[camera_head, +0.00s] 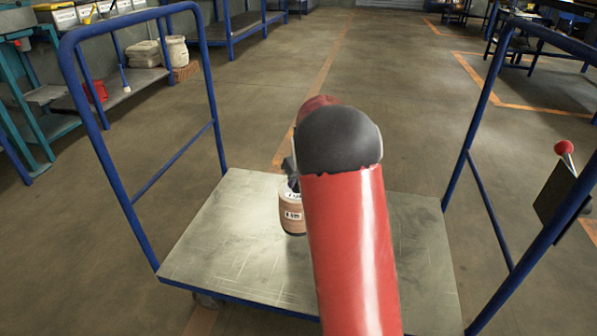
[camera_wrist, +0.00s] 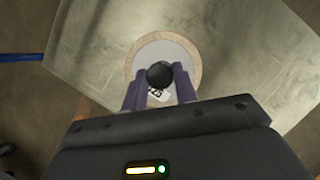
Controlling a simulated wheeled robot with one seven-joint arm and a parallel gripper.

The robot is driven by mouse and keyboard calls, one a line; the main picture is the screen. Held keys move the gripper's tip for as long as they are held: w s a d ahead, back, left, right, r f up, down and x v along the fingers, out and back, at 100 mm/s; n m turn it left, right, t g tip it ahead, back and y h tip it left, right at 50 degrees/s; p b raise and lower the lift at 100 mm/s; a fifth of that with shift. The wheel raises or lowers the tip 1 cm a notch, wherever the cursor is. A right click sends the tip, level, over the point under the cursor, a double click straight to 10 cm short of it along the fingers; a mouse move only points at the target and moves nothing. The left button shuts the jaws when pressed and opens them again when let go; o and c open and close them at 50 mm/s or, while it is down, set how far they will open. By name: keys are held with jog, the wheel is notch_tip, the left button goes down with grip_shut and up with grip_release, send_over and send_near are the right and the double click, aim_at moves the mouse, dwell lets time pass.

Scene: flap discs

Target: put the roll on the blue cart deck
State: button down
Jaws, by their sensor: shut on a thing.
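The roll (camera_head: 292,208) is a tan and white upright cylinder with a small printed label, over the middle of the cart deck (camera_head: 236,245) in the head view. My red arm hides its right side. In the wrist view the roll (camera_wrist: 190,46) shows end-on as a pale disc with a tan rim and a dark round knob at its middle. My gripper (camera_wrist: 160,88) is shut on it, with one purple finger on each side of the knob. The deck is a scratched grey-green board in a blue frame. I cannot tell whether the roll touches the deck.
Tall blue tube rails stand at the left (camera_head: 141,190) and right (camera_head: 487,210) ends of the cart. The deck is bare around the roll.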

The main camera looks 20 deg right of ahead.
aim_at(298, 194)
jog(key=shift+w+f+b, duration=0.1)
jog(key=shift+f+b, duration=0.55)
jog(key=shift+f, duration=2.05)
jog(key=c, duration=1.5)
grip_release()
jog(key=shift+f, duration=0.25)
jog(key=shift+c, duration=0.2)
jog(key=o, duration=0.4)
jog(key=shift+o, duration=0.2)
